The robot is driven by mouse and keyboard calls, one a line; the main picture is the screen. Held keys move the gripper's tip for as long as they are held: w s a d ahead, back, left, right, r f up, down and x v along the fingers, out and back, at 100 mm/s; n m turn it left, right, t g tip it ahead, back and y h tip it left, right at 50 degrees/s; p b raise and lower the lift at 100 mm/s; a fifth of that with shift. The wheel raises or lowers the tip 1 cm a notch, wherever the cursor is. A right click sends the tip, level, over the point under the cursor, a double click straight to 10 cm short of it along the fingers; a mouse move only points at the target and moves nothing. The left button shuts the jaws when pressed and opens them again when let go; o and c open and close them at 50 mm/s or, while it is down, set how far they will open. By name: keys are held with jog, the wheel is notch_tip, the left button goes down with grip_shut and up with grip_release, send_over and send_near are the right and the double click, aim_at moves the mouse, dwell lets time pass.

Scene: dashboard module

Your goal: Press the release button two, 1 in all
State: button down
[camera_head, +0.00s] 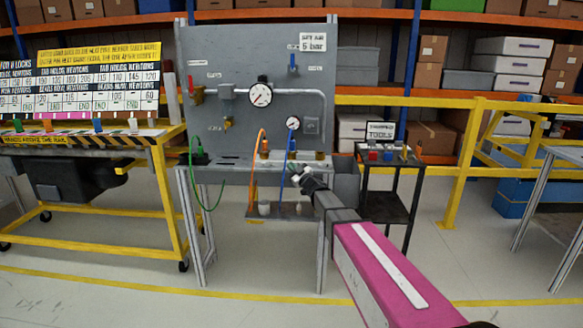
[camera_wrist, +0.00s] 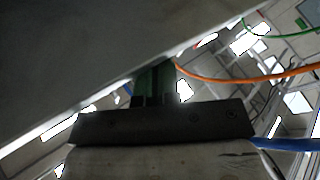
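A grey test panel (camera_head: 220,60) stands upright on a metal-legged bench. Along its ledge sit a green-hosed fitting (camera_head: 198,157), an orange fitting (camera_head: 264,148) and a blue fitting (camera_head: 292,145). I cannot make out which part is release button two. My gripper (camera_head: 296,174) is at the front edge of the ledge, just below the blue fitting. In the wrist view its fingertips (camera_wrist: 154,88) are dark and partly in shadow under a large grey surface. Whether they are open or shut is unclear, and I see nothing clearly held.
A green hose (camera_head: 193,190), an orange hose (camera_head: 255,175) and a blue hose (camera_head: 282,180) hang in front of the bench. A lower shelf (camera_head: 280,212) holds small cups. A black tool stand (camera_head: 390,190) is at the right, a yellow-framed table (camera_head: 110,245) at the left.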

jog(key=shift+w+a+f, duration=0.1)
jog(key=shift+a+f, duration=0.15)
jog(key=s, duration=0.6)
dwell(0.5)
dwell(0.4)
